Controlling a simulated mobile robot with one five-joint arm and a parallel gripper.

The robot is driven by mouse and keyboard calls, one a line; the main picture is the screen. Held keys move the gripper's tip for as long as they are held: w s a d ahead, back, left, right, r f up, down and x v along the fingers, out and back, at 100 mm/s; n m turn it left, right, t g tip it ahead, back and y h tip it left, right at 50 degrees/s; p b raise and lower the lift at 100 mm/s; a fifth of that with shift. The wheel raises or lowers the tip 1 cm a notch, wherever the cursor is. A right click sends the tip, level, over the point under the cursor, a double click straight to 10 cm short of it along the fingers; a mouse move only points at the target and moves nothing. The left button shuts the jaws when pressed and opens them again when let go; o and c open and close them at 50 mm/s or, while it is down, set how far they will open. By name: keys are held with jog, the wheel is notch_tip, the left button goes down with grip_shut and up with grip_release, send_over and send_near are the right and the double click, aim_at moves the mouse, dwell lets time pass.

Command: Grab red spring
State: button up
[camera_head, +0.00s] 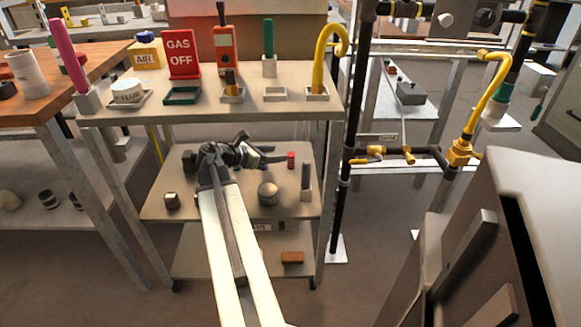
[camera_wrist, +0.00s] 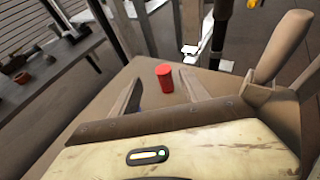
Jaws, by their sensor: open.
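A small red cylinder (camera_head: 291,160), the only thing here that fits the red spring, stands upright on the middle shelf, toward its right back. It is too small to make out any coils. In the wrist view the red cylinder (camera_wrist: 165,78) is near the image middle, at the gap between the fingertips and apparently a little beyond them. My gripper (camera_head: 266,153) reaches over the middle shelf from the left of the red cylinder. In the wrist view my gripper (camera_wrist: 160,88) is open, with one finger on each side and nothing held.
A grey upright tool in a holder (camera_head: 305,186) stands close to the red cylinder. A round metal knob (camera_head: 267,192) and a dark block (camera_head: 171,201) are on the same shelf. The top shelf (camera_head: 210,115) is above. A black pipe (camera_head: 343,190) rises on the right.

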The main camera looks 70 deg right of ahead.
aim_at(290, 155)
jog(key=b+x, duration=0.1)
jog(key=x, duration=0.3)
jog(key=b+x, duration=0.2)
jog(key=x, duration=0.2)
jog(key=shift+s+a+f+b, duration=0.15)
jog(key=shift+a+f+b, duration=0.1)
jog(key=shift+f+b, duration=0.05)
grip_shut()
